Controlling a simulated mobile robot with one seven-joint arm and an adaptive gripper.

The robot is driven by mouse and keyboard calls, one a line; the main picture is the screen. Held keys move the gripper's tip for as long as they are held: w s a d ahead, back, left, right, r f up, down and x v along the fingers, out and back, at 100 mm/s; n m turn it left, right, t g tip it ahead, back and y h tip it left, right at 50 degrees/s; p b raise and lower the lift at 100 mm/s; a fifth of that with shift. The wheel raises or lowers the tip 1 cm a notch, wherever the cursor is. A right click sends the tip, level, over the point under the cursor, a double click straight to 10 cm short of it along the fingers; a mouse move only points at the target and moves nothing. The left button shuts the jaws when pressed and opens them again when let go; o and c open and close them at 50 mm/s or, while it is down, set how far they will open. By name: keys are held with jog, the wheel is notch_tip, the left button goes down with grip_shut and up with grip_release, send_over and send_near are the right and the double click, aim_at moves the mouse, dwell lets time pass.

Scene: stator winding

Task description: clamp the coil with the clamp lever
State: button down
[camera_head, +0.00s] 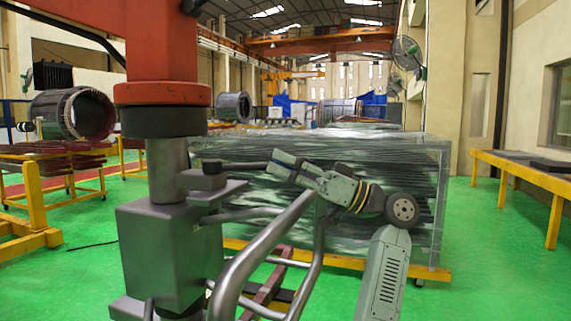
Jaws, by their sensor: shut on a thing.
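My gripper (277,164) is in the middle of the view, its fingers pointing left. It is shut on the outer end of a thin dark rod, which looks like the clamp lever (240,167). The rod runs left, nearly level, to a dark block on the grey clamp post (168,185). The post stands on a grey box-shaped body (170,250). Bent grey tubes (262,255) come out from this body below the rod. A reddish-brown bar (283,266) behind the tubes may be part of the coil, but I cannot tell. The clamp's contact with a coil is not visible.
A red overhead arm with a dark collar (163,121) stands above the post. Behind my gripper is a long wrapped stack (400,170) on a yellow base. A yellow bench (530,176) stands at the right. The green floor (490,260) is clear at the right.

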dwell(0.3)
jog(key=c, duration=1.1)
grip_release()
jog(key=v, duration=1.2)
